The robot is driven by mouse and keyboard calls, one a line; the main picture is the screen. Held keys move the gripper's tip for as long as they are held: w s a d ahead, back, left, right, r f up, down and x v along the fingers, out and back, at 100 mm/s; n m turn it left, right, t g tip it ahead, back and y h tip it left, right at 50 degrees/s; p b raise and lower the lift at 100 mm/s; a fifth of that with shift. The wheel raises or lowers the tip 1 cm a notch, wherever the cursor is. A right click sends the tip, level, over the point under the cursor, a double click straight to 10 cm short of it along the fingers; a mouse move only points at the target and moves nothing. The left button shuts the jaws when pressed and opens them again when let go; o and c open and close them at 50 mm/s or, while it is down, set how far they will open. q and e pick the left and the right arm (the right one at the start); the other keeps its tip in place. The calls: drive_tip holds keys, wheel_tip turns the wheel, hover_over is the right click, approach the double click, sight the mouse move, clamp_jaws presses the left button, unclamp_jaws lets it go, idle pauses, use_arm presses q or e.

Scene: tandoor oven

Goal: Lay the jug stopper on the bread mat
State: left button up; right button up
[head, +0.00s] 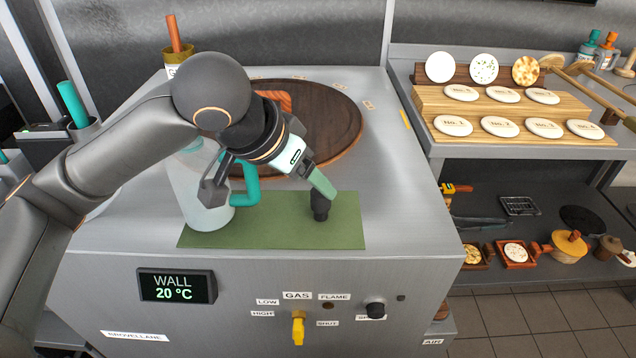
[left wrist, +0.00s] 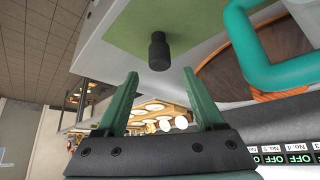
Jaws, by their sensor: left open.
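The black jug stopper (head: 319,206) stands upright on the green mat (head: 280,228) on top of the steel oven, right of the mat's middle. It also shows in the left wrist view (left wrist: 159,52), just beyond the fingertips. The pale clear jug (head: 200,185) with a teal handle (head: 246,188) stands on the mat's left part, partly behind my gripper.
A round dark wooden lid (head: 340,120) lies behind the mat. The oven's front has a display (head: 177,287) and a yellow gas tap (head: 298,328). A shelf with numbered discs (head: 500,125) stands at right. The oven top right of the mat is clear.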

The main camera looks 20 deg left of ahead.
use_arm(q)
drive_tip(key=p+v, duration=0.1)
drive_tip(key=v, duration=0.5)
drive_tip(key=shift+r, duration=0.15)
drive_tip(key=shift+s, duration=0.15)
idle(1.0)
